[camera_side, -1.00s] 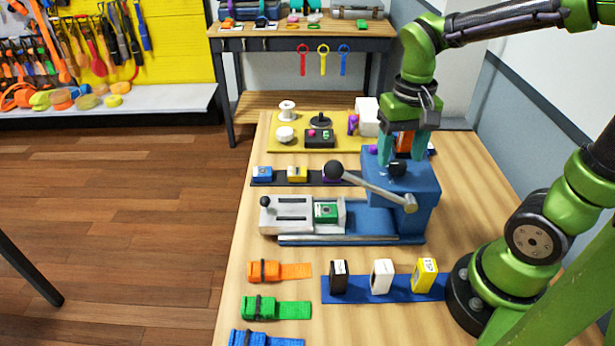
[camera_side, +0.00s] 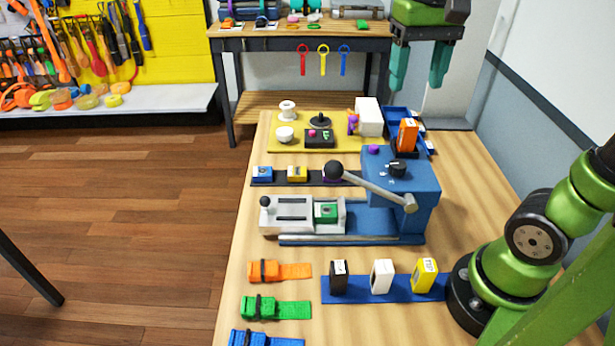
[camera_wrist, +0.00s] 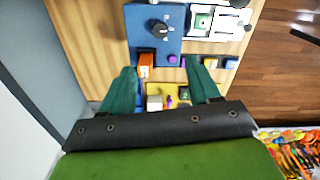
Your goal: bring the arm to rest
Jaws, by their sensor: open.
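My gripper (camera_side: 419,70) is open and empty, high above the far end of the workbench (camera_side: 480,190), with its two teal fingers well apart. In the wrist view my gripper (camera_wrist: 165,88) also shows nothing between the fingertips that it touches. Below it stands the blue machine (camera_side: 415,185) with a black knob (camera_side: 397,168) and a long lever (camera_side: 375,188) with a dark ball end. The machine also shows in the wrist view (camera_wrist: 150,30). A green piece (camera_side: 327,212) sits in the grey slide at its left.
An orange box (camera_side: 407,134) stands in a holder behind the machine. Blue, green and orange straps (camera_side: 280,271) lie at the front left. A blue strip (camera_side: 385,289) holds black, white and yellow blocks. A back table (camera_side: 300,35) carries tools. The air around my gripper looks clear.

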